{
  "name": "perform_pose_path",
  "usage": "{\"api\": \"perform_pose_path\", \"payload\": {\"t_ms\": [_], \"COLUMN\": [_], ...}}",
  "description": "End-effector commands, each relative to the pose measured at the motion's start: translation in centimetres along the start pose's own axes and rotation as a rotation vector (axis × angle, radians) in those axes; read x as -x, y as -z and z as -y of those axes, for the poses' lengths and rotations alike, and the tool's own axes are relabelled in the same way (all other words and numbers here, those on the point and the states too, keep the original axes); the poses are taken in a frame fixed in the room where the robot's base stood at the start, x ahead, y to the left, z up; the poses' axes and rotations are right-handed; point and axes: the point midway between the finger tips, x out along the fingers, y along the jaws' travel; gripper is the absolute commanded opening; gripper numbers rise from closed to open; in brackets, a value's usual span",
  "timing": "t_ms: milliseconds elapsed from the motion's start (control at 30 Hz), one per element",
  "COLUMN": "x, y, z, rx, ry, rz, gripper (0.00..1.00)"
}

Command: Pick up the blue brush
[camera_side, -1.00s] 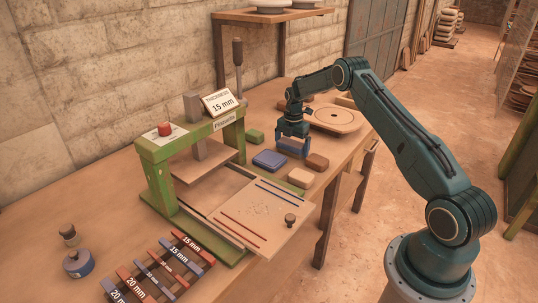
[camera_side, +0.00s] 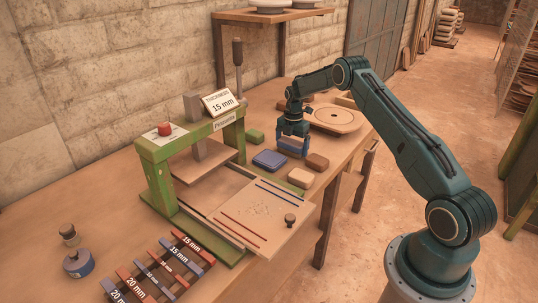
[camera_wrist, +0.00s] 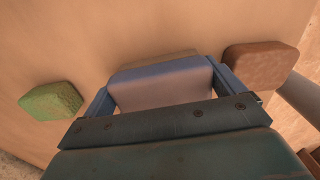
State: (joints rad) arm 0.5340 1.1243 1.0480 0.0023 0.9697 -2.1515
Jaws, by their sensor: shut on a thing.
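The blue brush (camera_side: 290,147) is between the two fingers of my gripper (camera_side: 292,150), beyond the green press on the workbench. In the wrist view the gripper (camera_wrist: 165,95) is shut on the brush (camera_wrist: 160,80), with one finger at each end of its blue-grey body. An olive-brown strip shows along the brush's far edge. The brush is at or very near the bench top; I cannot tell if it touches.
A blue block (camera_side: 270,160) lies left of my gripper, with a green block (camera_side: 255,136) behind it. Brown (camera_side: 317,162) and beige (camera_side: 300,178) blocks lie to the right and front. The green press (camera_side: 160,185) and a round wheel (camera_side: 335,118) stand either side.

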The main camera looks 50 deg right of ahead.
Motion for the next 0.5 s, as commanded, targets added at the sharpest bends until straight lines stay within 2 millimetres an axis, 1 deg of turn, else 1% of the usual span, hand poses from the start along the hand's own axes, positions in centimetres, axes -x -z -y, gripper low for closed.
{"api": "perform_pose_path", "payload": {"t_ms": [167, 267, 367, 500], "x": [1.4, 2.7, 4.3, 7.1], "y": [0.0, 0.0, -0.1, -0.1], "z": [0.0, -0.1, -0.1, -0.1], "rx": [0.0, 0.0, 0.0, 0.0], "ry": [-0.002, -0.003, -0.004, -0.005], "rz": [0.001, 0.002, 0.002, 0.002], "gripper": [0.7, 0.7, 0.7, 0.7]}}
